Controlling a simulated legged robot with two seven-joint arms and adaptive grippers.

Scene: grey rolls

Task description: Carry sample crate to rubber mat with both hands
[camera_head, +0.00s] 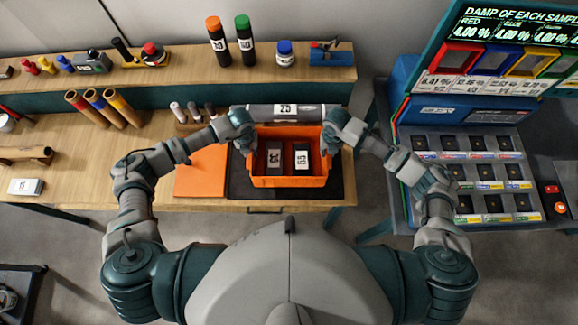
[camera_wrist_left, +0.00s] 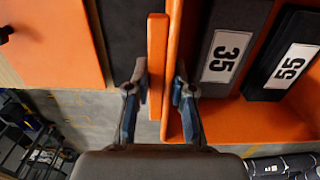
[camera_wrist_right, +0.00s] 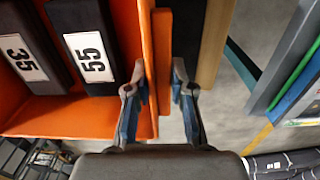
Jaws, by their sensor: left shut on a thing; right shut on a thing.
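The orange sample crate (camera_head: 288,182) stands upright over the black rubber mat (camera_head: 240,186) near the bench's front edge. I cannot tell whether it touches the mat. Two dark blocks are inside, labelled 35 (camera_wrist_left: 225,55) and 55 (camera_wrist_right: 90,50). My left gripper (camera_head: 246,147) is shut on the crate's left side; in the left wrist view its fingers (camera_wrist_left: 157,92) straddle the orange side bar. My right gripper (camera_head: 332,145) is shut on the right side, and its fingers (camera_wrist_right: 158,92) straddle the bar there. The mat's middle is hidden under the crate.
An orange flat panel (camera_head: 202,172) lies left of the mat. A grey roll marked 25 (camera_head: 286,112) lies just behind the crate. Small pale-capped tubes (camera_head: 193,111) stand behind left. A tester machine (camera_head: 470,160) with several bays stands right, across a floor gap.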

